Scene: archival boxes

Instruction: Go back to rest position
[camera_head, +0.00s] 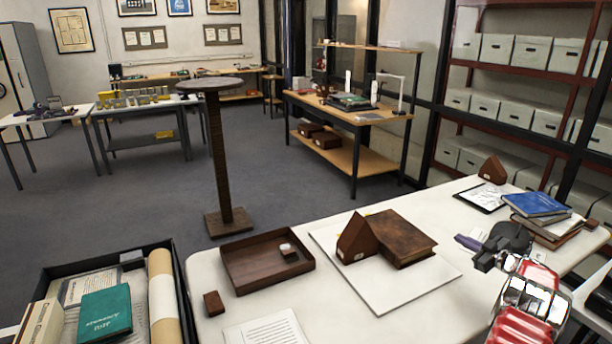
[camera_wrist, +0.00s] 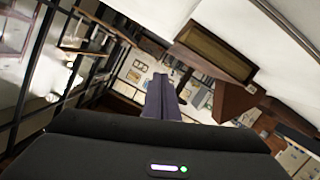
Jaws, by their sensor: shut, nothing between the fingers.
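My gripper (camera_head: 469,243) is above the right part of the white table (camera_head: 210,268) in the head view, pointing left. It is shut and empty, with nothing between the fingers. In the wrist view the closed fingers (camera_wrist: 163,98) show as a narrow purple-grey shape beyond the dark gripper body. The wrist view is strongly tilted. The arm's red and silver links reach in from the lower right.
Left of my gripper, a brown book (camera_head: 402,236) and a house-shaped block (camera_head: 357,240) stand on a white board (camera_head: 375,289). A wooden tray (camera_head: 243,270) sits further left. Behind my gripper are a blue book (camera_head: 537,204) and a clipboard (camera_head: 484,197).

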